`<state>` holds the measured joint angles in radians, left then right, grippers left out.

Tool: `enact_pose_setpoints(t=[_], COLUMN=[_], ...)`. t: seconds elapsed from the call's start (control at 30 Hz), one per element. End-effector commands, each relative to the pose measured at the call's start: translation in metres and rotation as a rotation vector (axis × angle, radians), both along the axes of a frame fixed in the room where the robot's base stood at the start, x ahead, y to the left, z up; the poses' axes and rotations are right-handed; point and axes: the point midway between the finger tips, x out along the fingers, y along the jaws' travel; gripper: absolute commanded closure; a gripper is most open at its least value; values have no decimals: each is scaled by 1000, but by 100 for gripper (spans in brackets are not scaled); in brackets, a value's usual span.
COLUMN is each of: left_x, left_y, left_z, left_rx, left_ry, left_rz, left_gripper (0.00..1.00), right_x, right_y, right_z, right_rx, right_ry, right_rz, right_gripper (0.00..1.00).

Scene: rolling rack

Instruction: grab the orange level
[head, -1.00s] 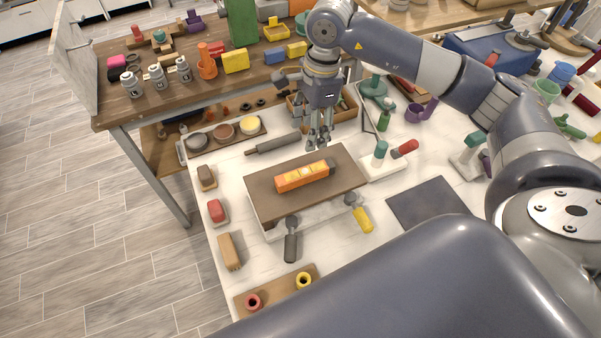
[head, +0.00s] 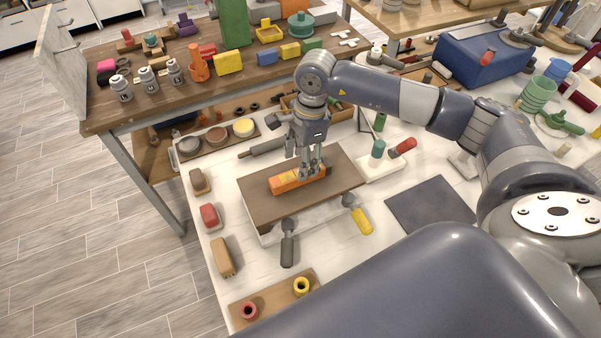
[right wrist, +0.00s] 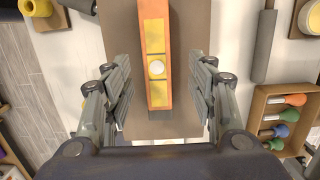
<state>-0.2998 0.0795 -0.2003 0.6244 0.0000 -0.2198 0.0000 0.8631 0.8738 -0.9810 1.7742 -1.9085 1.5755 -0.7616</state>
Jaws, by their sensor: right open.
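The orange level (head: 284,184) lies flat on a brown board (head: 262,207) on the white table. In the right wrist view the level (right wrist: 156,30) runs lengthwise up the middle, with yellow panels and a pale round spot. My right gripper (head: 311,177) is over the right part of the level and hides some of it in the head view. In the wrist view the right gripper (right wrist: 161,92) is open, with one finger on each side of the level and a gap on both sides. My left gripper is not in view.
A dark-handled tool (head: 287,245) and a yellow-handled tool (head: 358,216) lie at the board's near edge. A grey rolling pin-like bar (head: 265,147) lies behind the board. A wooden box of colored handles (right wrist: 284,118) stands nearby. A dark mat (head: 430,207) is at the right.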

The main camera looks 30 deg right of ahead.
Motion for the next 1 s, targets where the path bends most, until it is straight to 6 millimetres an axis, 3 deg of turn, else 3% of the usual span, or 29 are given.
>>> enact_pose_setpoints(t=[0.2, 0.33, 0.63, 0.87, 1.0], left_x=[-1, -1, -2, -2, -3], left_y=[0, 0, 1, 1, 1], left_z=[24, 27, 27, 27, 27], left_rx=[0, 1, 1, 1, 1], left_ry=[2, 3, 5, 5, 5], left_rz=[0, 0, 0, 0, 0], left_gripper=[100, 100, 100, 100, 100], right_x=[-5, -4, -3, -3, -3], right_y=[2, 4, 4, 4, 4], right_z=[-24, -42, -49, -49, -48], right_rx=[0, 0, -1, 0, 0], right_ry=[6, 4, 1, 0, 0], right_rz=[-1, -1, 0, 0, 0], right_gripper=[48, 48, 48, 99, 100])
